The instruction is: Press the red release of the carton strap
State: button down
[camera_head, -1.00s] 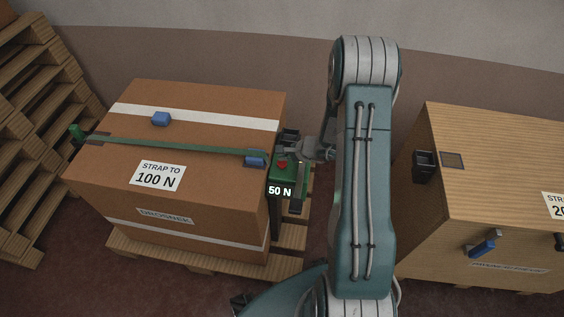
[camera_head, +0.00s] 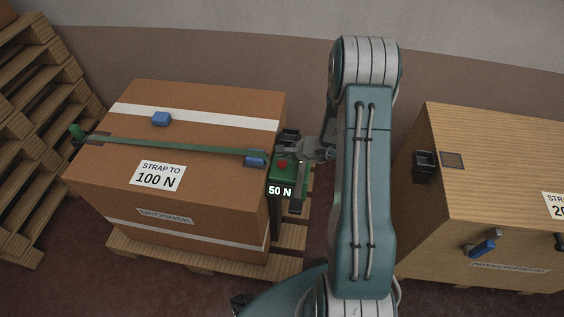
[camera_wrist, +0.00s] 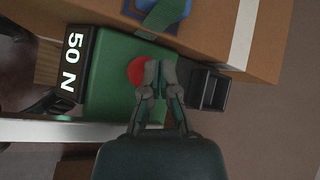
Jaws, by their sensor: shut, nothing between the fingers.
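The brown carton (camera_head: 210,200) carries a label reading "STRAP TO 100 N". A green strap (camera_head: 180,146) runs across its top to a green tensioner box (camera_head: 287,173) at its right edge. The tensioner's display (camera_head: 280,191) reads "50 N". The red release (camera_head: 282,164) is a round button on the tensioner's top; it also shows in the wrist view (camera_wrist: 136,70). My gripper (camera_wrist: 160,66) is shut and empty, its tips beside and partly over the button's right side in the wrist view. I cannot tell whether they touch it.
A small black open holder (camera_wrist: 209,88) sits right of my fingertips in the wrist view. A wooden crate (camera_head: 490,170) stands at the right and stacked pallets (camera_head: 35,130) at the left.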

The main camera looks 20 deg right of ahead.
aim_at(284, 163)
jog(key=shift+f, duration=0.1)
jog(key=shift+f, duration=0.25)
jog(key=shift+f, duration=0.9)
dwell(1.3)
jog(key=shift+r, duration=1.35)
jog(key=shift+r, duration=2.5)
